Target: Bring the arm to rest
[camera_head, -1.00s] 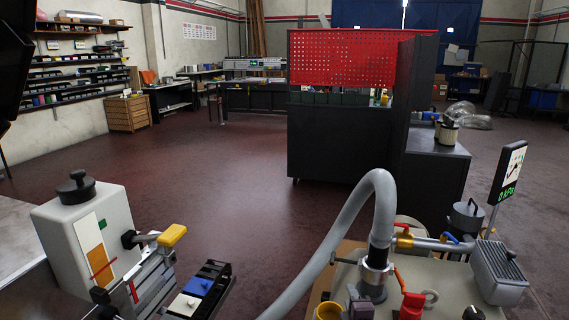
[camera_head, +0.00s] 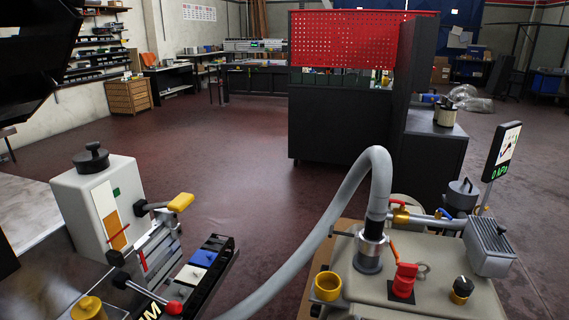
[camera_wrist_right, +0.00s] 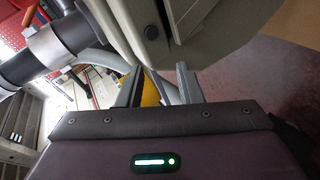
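My right gripper (camera_wrist_right: 160,90) shows in the right wrist view with its two fingers apart. No object is clearly held between them; a yellow part (camera_wrist_right: 150,90) and a grey bar or hose show behind the gap. A large pale grey body (camera_wrist_right: 190,30) fills the top of that view, close to the fingers; whether they touch it I cannot tell. Neither gripper shows in the head view. There, a thick grey hose (camera_head: 350,190) arches to a metal fitting (camera_head: 371,240) on a pale machine top (camera_head: 430,292).
A gauge sign (camera_head: 502,152) reading 0 kPa stands at right. A yellow cup (camera_head: 328,286), red valve (camera_head: 404,281) and black knob (camera_head: 461,290) sit on the machine. A grey box unit (camera_head: 107,205) with a yellow handle stands left. Open floor (camera_head: 240,160) lies beyond.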

